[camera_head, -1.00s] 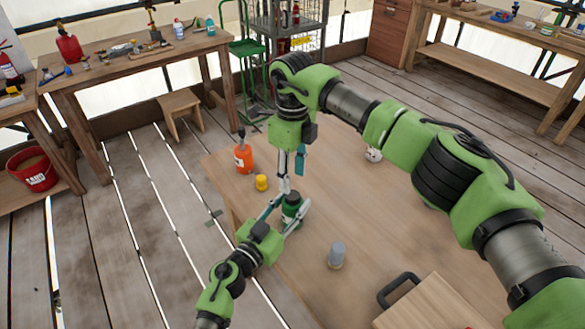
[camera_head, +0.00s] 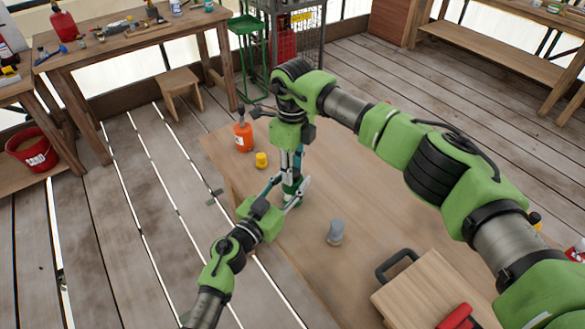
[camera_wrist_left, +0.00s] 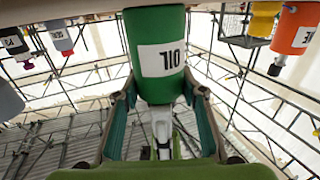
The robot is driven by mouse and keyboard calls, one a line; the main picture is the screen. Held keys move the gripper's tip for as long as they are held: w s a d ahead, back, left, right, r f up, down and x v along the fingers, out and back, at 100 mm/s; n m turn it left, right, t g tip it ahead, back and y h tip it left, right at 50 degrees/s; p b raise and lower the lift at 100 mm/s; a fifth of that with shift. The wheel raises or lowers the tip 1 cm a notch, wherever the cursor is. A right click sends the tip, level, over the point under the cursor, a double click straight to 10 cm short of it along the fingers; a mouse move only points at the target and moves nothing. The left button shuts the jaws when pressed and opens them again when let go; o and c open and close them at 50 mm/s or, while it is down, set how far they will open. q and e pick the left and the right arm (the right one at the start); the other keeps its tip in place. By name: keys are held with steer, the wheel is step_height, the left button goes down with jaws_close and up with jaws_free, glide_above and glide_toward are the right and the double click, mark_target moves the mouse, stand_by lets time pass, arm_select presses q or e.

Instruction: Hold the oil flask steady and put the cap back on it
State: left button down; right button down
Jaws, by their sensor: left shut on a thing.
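The green oil flask (camera_head: 291,188) stands upright on the wooden table (camera_head: 330,185). My left gripper (camera_head: 290,198) is shut around its body from the near left. In the left wrist view the flask (camera_wrist_left: 150,28) appears upside down with its OIL label, between the two fingers of my left gripper (camera_wrist_left: 158,95). My right gripper (camera_head: 290,166) points straight down right over the flask's top. Its fingertips are partly hidden, so I cannot tell whether it is shut or holds the cap. The flask's mouth is hidden from the head view.
An orange bottle (camera_head: 243,138) and a yellow container (camera_head: 261,160) stand behind the flask to the left. A grey container (camera_head: 335,232) stands to the right in front. A wooden box with a dark handle (camera_head: 425,288) sits at the near right. The table's left edge is close to the flask.

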steer(key=c, duration=1.6)
jaws_free()
step_height(320, 180, up, 12)
arm_select(q)
steer(key=c, duration=1.2)
jaws_free()
